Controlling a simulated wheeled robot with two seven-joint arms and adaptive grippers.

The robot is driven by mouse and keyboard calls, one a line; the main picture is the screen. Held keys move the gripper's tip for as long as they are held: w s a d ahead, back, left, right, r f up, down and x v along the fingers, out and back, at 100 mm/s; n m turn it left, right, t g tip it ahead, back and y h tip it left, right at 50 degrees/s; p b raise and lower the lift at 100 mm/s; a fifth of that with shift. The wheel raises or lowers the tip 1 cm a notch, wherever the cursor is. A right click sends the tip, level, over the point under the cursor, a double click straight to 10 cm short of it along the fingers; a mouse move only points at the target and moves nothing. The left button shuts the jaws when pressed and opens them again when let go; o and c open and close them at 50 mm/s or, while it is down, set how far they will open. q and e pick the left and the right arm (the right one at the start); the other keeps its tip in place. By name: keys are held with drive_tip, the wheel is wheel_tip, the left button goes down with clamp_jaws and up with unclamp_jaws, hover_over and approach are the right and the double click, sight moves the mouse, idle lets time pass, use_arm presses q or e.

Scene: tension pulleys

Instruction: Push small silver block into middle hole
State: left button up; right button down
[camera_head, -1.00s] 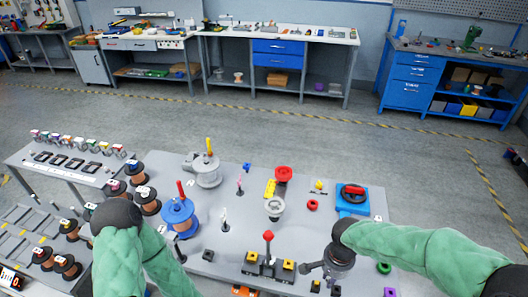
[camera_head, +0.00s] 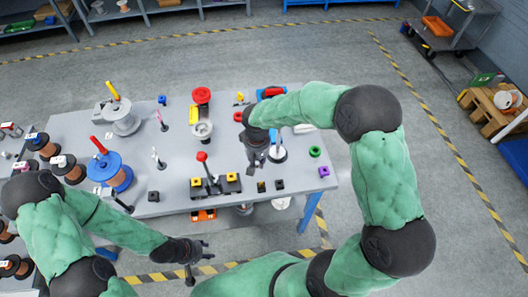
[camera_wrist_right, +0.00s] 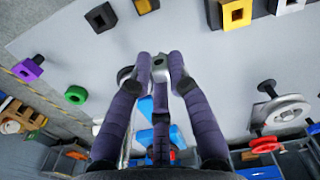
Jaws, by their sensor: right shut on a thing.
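My right gripper (camera_head: 258,168) hangs over the right part of the grey table, pointing down. In the right wrist view its fingers (camera_wrist_right: 160,68) are closed around a small silver block (camera_wrist_right: 160,61), with a dark mark or opening on its face. The fingers partly cover the block. In the head view I cannot make out the block. Black blocks with holes (camera_head: 279,184) and yellow-topped blocks (camera_head: 232,177) stand near this gripper. I cannot tell which opening is the middle hole. My left gripper (camera_head: 198,258) is beyond the table's front edge, apparently open and empty.
A red-knobbed lever (camera_head: 202,158) stands left of the right gripper. A blue spool (camera_head: 104,168), a grey pulley (camera_head: 120,118) and a red wheel (camera_head: 201,94) are on the table (camera_head: 178,140). A green ring (camera_head: 315,152) and purple block (camera_head: 324,171) lie at the right.

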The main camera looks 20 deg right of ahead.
drive_tip(key=s+d+r+m, duration=0.1)
drive_tip(key=s+r+m, duration=0.1)
drive_tip(key=s+m, duration=0.7)
drive_tip(key=s+d+r+m, duration=0.1)
drive_tip(key=s+r+m, duration=0.2)
drive_tip(key=s+m, duration=0.7)
drive_tip(key=shift+r+m, duration=0.15)
drive_tip(key=shift+m, duration=0.65)
drive_tip(key=w+d+f+b, duration=0.1)
drive_tip(key=w+f, duration=0.2)
drive_tip(key=w, duration=0.1)
drive_tip(key=w+d+f+b, duration=0.1)
drive_tip(key=w+f, duration=0.2)
drive_tip(key=w, duration=0.1)
drive_tip(key=w+d+f+b, duration=0.2)
drive_tip(key=w, duration=0.2)
drive_tip(key=shift+w+f, duration=0.1)
drive_tip(key=shift+f, duration=0.3)
drive_tip(key=shift+w+f, duration=0.15)
drive_tip(key=shift+f, duration=0.1)
drive_tip(key=f, duration=0.1)
drive_tip(key=f+b, duration=0.2)
drive_tip(key=shift+w+d+f, duration=0.15)
drive_tip(key=shift+w+f, duration=0.15)
drive_tip(key=shift+r, duration=0.1)
